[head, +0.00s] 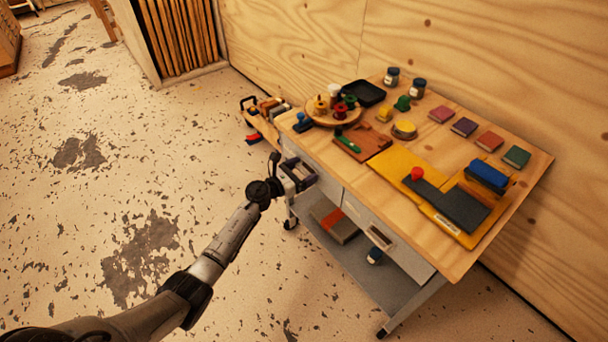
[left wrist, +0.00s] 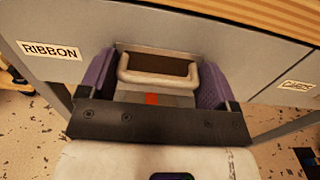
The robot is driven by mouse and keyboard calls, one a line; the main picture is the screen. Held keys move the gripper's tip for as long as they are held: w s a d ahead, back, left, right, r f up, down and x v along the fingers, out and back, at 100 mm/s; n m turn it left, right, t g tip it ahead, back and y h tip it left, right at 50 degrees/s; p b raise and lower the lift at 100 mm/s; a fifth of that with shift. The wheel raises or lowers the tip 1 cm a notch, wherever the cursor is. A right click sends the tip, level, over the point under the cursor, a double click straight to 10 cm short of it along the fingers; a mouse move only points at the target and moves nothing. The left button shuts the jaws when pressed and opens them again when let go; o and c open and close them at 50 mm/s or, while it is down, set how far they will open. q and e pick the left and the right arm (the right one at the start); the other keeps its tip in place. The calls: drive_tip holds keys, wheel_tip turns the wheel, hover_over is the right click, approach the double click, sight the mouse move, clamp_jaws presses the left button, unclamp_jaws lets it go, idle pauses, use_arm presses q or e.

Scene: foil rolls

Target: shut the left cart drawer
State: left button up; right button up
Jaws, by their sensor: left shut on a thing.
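The left cart drawer (head: 330,184) has a grey front under the wooden cart top. In the left wrist view its front carries a RIBBON label (left wrist: 50,50). My left gripper (head: 297,176) is at that front, with its purple-padded fingers on either side of the pale bar handle (left wrist: 158,78), shut on it. The drawer front looks about in line with the right drawer front (head: 385,237); I cannot tell whether a small gap is left. My arm and gripper hide part of the front. My right gripper is not in view.
The right drawer has a CARDS label (left wrist: 297,87). The cart top (head: 535,170) holds a yellow board (head: 395,162), pads, jars and a round tray of spools. A lower shelf (head: 345,255) holds a box. A plywood wall stands behind; the floor in front is clear.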

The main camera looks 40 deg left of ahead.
use_arm(q)
drive_tip(key=o, duration=0.9)
drive_tip(key=shift+d, duration=0.1)
drive_tip(key=shift+o, duration=0.4)
drive_tip(key=shift+w+d, duration=0.15)
drive_tip(key=p+v, duration=0.4)
drive_tip(key=v, duration=1)
drive_tip(key=shift+w, duration=0.1)
drive_tip(key=shift+d, duration=0.1)
